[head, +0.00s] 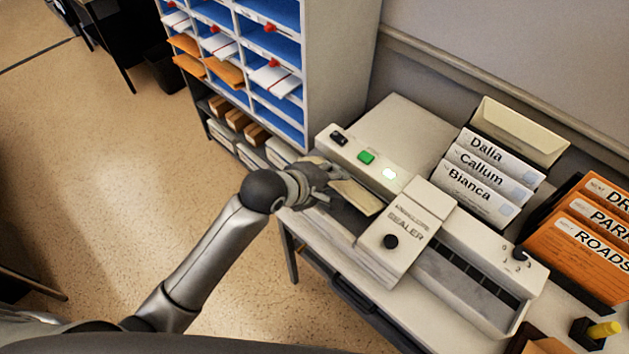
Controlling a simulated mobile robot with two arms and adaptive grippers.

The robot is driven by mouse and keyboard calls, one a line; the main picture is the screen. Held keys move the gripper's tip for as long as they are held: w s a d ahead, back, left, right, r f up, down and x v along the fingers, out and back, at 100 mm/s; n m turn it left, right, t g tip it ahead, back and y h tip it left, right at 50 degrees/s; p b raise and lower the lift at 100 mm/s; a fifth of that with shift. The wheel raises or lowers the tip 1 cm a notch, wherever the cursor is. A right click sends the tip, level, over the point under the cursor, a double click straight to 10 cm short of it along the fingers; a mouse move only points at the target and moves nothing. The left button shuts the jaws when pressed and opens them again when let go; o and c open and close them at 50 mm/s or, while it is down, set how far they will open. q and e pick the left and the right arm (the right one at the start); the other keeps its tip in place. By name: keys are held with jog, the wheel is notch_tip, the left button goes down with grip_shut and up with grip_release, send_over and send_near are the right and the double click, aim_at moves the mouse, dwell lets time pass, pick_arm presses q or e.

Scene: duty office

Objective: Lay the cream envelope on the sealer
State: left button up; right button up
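The sealer (398,247) is a long off-white machine on the desk, with a raised lettered block and a dark knob. A cream envelope (357,196) lies at the left part of the sealer's bed, just left of the lettered block. My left gripper (326,179) is at the envelope's left end and covers part of it. The fingers are small and partly hidden, so I cannot tell whether they are shut on the envelope. My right gripper is not in view.
A rack holds white envelopes named Dalia, Callum and Bianca (478,193), with a cream envelope (522,131) behind them. Orange folders (598,235) stand at the right. A blue pigeonhole cabinet (262,60) stands behind. A green button (366,157) and a lit lamp (389,174) are on the sealer.

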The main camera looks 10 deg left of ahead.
pick_arm(q)
jog(key=v, duration=0.8)
jog(key=shift+s+a+r, duration=0.1)
dwell(0.4)
jog(key=s+a+f+m+g+y, duration=0.2)
jog(key=s+a+f+m+y, duration=0.1)
jog(key=s+a+f+m, duration=0.5)
jog(key=s+a+f+m+g+y, duration=0.4)
jog(key=s+a, duration=0.3)
jog(key=s, duration=0.4)
notch_tip(320, 180, down, 27)
jog(key=s+m+h, duration=0.1)
jog(key=s+a+f+g, duration=0.1)
jog(key=s+a+f, duration=0.1)
jog(key=s+f, duration=1.3)
jog(key=shift+s+a, duration=0.15)
jog(key=shift+s, duration=0.7)
